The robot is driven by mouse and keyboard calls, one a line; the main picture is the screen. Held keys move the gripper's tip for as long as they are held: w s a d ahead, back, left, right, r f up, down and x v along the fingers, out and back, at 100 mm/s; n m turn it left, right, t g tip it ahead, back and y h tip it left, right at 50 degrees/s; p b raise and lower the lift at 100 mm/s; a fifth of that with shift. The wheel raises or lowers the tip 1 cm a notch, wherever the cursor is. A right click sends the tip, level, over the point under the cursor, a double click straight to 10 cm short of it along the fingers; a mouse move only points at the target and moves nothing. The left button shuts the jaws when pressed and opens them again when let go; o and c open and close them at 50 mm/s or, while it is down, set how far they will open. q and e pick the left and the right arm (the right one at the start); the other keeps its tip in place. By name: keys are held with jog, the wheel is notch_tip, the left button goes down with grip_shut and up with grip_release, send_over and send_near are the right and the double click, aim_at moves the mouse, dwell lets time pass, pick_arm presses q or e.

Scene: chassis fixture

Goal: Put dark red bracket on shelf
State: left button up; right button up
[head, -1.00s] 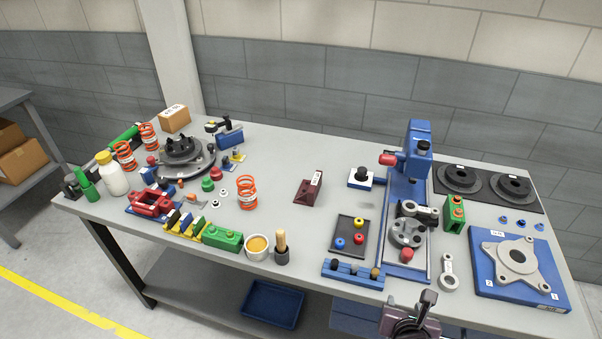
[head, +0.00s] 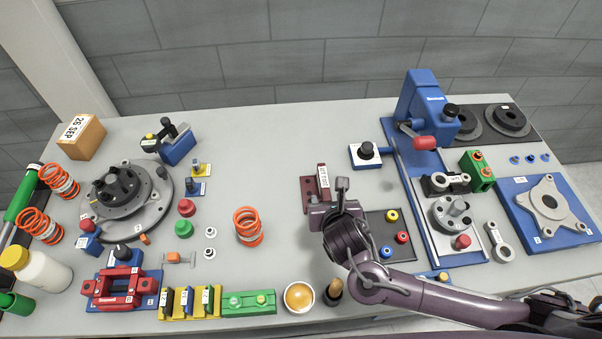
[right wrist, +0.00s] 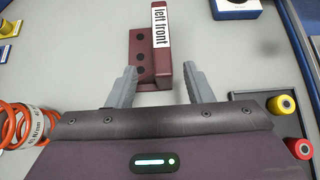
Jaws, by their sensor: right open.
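The dark red bracket (head: 308,190) lies on the grey tabletop near the middle, with a white label on its upright side. In the right wrist view the bracket (right wrist: 142,66) shows dark holes in its base, and the label reads "left front". My right gripper (head: 325,205) is over the bracket's near end in the head view. In the right wrist view its two fingers (right wrist: 158,88) are apart, with the bracket's near end between and just ahead of their tips. Nothing is held. My left gripper is not in view. No shelf can be made out in the current views.
An orange spring (head: 248,226) stands left of the bracket. A dark tray (head: 376,222) with coloured knobs lies just right of my right gripper. A blue press (head: 428,110) stands farther right. The tabletop behind the bracket is clear.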

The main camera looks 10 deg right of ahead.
aim_at(326, 190)
jog(key=shift+x, duration=0.9)
jog(key=shift+w+d+f, duration=0.15)
jog(key=shift+w, duration=0.35)
jog(key=p+x, duration=0.2)
jog(key=x, duration=0.2)
jog(key=shift+w, duration=0.3)
jog(key=shift+w+f, duration=0.15)
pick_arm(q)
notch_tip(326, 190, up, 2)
pick_arm(e)
jog(key=shift+c, duration=0.3)
grip_shut()
